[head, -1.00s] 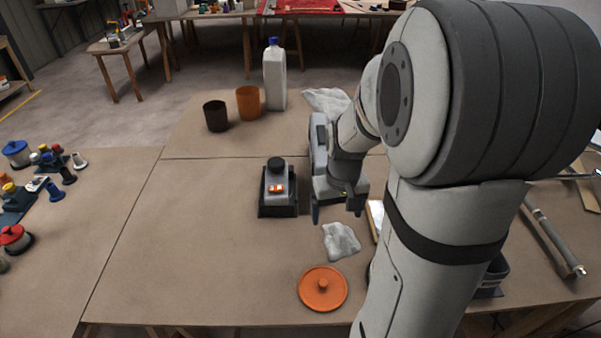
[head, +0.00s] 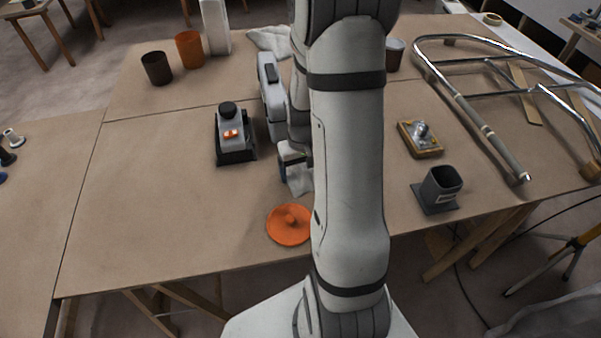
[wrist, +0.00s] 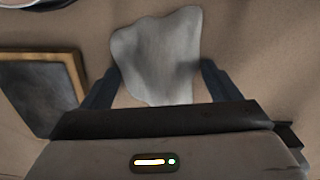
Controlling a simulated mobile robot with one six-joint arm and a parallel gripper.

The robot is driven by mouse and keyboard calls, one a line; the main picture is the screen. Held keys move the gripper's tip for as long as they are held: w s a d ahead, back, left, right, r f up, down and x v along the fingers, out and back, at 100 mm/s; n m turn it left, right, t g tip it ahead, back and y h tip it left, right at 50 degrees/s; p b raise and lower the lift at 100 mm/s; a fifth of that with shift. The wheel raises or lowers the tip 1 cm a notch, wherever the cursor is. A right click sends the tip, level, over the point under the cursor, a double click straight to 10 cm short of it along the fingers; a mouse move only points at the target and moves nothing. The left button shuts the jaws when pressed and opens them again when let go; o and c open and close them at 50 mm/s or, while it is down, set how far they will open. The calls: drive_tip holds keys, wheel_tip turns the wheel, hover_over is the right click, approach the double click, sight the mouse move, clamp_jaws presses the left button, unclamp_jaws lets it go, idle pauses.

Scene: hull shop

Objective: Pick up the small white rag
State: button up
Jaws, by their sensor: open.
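The small white rag (wrist: 158,58) lies crumpled on the tan table, between and just beyond the two fingers of my gripper (wrist: 156,85) in the wrist view. The fingers are apart, one on each side of the rag's near part. In the head view the rag (head: 300,182) shows only in part, below my gripper (head: 296,170); my arm hides the rest of it. I cannot tell whether the fingers touch the table.
An orange lid (head: 288,226) lies just in front of the rag. A wood-framed dark slate (wrist: 40,92) is close to the left finger in the wrist view. A larger white cloth (head: 268,40) lies farther back.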

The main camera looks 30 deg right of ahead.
sight(302, 167)
drive_tip(key=c, duration=1)
drive_tip(key=shift+r, duration=0.15)
wheel_tip(302, 167, up, 10)
drive_tip(key=shift+f, duration=0.1)
